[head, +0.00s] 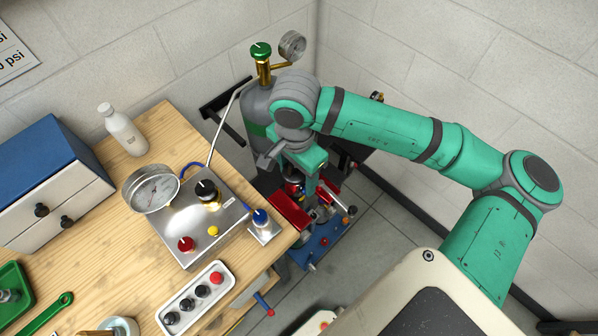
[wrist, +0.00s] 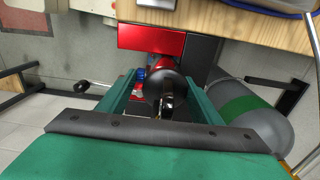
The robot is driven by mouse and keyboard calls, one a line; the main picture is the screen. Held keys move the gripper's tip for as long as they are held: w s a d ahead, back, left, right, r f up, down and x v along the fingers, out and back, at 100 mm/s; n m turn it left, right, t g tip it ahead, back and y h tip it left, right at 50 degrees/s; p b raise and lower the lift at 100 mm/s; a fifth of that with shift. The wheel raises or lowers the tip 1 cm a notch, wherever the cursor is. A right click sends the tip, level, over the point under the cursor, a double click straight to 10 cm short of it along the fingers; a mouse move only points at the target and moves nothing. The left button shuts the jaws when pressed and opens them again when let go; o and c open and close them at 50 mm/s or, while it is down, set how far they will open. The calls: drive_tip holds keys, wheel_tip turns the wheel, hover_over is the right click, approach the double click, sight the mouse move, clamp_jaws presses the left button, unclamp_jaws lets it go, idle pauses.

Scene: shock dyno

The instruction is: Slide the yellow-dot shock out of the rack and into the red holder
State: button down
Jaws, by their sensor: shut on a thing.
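My gripper (head: 309,182) is low in the corner beyond the bench's right end, over a red and blue stand. In the wrist view its two green fingers (wrist: 166,78) are shut on a dark, round-ended shock (wrist: 165,90). No yellow dot shows on the shock, so I cannot tell its colour mark. A red block (wrist: 152,38), which looks like the red holder, is just beyond the fingertips; a red part also shows in the head view (head: 289,213). The shock's lower end is hidden, and I cannot tell whether it touches the red block. The rack is not clearly visible.
A grey gas cylinder (head: 258,106) with a green knob stands close to my gripper. The wooden bench (head: 100,235) carries a metal gauge box (head: 199,222) and a white button panel (head: 195,297). A blue base (head: 326,245) is below my gripper. Walls close the corner behind.

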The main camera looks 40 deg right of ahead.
drive_tip(key=shift+c, duration=2.4)
unclamp_jaws()
wheel_tip(320, 180, up, 11)
drive_tip(key=shift+f, duration=0.1)
drive_tip(key=shift+w, duration=0.1)
